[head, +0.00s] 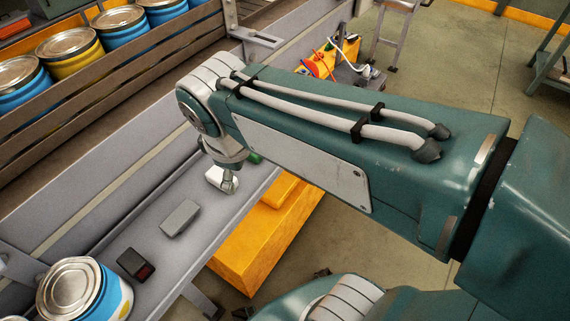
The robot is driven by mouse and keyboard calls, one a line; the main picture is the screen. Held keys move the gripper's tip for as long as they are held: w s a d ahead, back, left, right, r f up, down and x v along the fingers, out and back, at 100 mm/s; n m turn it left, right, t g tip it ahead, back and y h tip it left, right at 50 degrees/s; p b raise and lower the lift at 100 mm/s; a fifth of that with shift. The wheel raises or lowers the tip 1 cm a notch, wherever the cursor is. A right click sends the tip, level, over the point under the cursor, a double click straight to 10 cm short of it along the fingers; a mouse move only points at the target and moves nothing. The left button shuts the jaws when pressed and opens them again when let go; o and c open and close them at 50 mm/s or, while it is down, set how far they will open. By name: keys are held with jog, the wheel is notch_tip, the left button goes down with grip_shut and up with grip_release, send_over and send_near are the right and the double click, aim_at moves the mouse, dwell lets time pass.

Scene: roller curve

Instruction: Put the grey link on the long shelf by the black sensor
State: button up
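The long grey shelf (163,254) runs from lower left toward the middle. The black sensor (136,264), a small dark box with a red face, lies on it near a can. A plain grey block (180,218) lies farther along; I cannot tell whether it is the grey link. A whitish piece (216,177) is on the shelf farther up. My teal arm reaches in from the right. A small grey metal part (228,182) at its lower end, seemingly my gripper, hangs in front of the whitish piece. Its fingers and any grip are not clear.
A white-topped can (71,287) stands at the near left. Brown slatted rails (105,80) and a row of blue and yellow cans (70,50) are behind the shelf. An orange box-like body (265,235) is below its front edge. Open floor (465,75) lies beyond my arm.

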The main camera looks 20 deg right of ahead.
jog(key=s+d+m+t, duration=0.2)
jog(key=s+d+m, duration=0.2)
jog(key=d+m, duration=0.3)
jog(key=m, duration=0.3)
jog(key=shift+s+d+f+t+y, duration=0.15)
jog(key=shift+s+f+t+y, duration=0.15)
jog(key=shift+s, duration=0.05)
dwell(0.6)
